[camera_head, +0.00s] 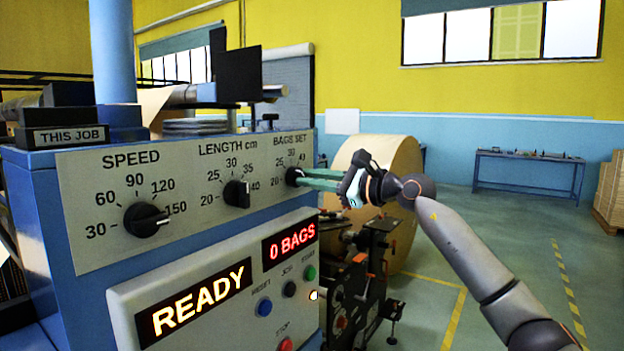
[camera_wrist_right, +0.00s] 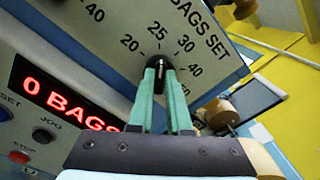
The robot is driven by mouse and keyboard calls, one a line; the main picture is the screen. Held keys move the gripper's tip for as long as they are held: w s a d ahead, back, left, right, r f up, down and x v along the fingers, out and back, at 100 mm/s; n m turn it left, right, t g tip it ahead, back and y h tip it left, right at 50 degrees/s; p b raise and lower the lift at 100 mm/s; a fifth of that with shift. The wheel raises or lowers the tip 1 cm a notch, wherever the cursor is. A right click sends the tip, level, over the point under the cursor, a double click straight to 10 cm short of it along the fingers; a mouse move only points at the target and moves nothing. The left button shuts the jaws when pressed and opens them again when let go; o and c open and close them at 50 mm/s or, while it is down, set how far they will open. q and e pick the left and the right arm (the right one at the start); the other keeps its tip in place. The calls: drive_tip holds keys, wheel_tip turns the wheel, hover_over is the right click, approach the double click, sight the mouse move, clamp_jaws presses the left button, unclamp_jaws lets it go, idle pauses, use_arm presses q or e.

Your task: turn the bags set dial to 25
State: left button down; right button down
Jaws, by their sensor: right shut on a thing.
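The bags set dial (camera_head: 292,175) is a small black knob at the right end of the machine's pale scale panel. It also shows in the right wrist view (camera_wrist_right: 158,65), below the numbers 20, 25 and 30. My right gripper (camera_wrist_right: 160,72) has its two green fingers shut on the knob, one on each side; it also shows in the head view (camera_head: 304,177). The knob's ridge lies between the fingers and points roughly up toward 25 in the wrist view; the fingers hide part of it, so its exact setting is unclear. My left gripper is not in view.
The speed dial (camera_head: 146,220) and length dial (camera_head: 237,193) sit left on the same panel. Below, a control box (camera_head: 200,262) carries READY and 0 BAGS displays and several push buttons. A large kraft roll (camera_head: 400,160) stands behind my right gripper. Open floor lies right.

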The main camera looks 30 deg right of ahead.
drive_tip(key=shift+n, duration=0.7)
drive_tip(key=c, duration=0.9)
unclamp_jaws()
drive_tip(key=shift+o, duration=0.2)
drive_tip(key=shift+s, duration=0.1)
drive_tip(key=b+v, duration=0.6)
drive_tip(key=v, duration=0.6)
drive_tip(key=shift+s+d, duration=0.1)
drive_tip(key=shift+s, duration=0.05)
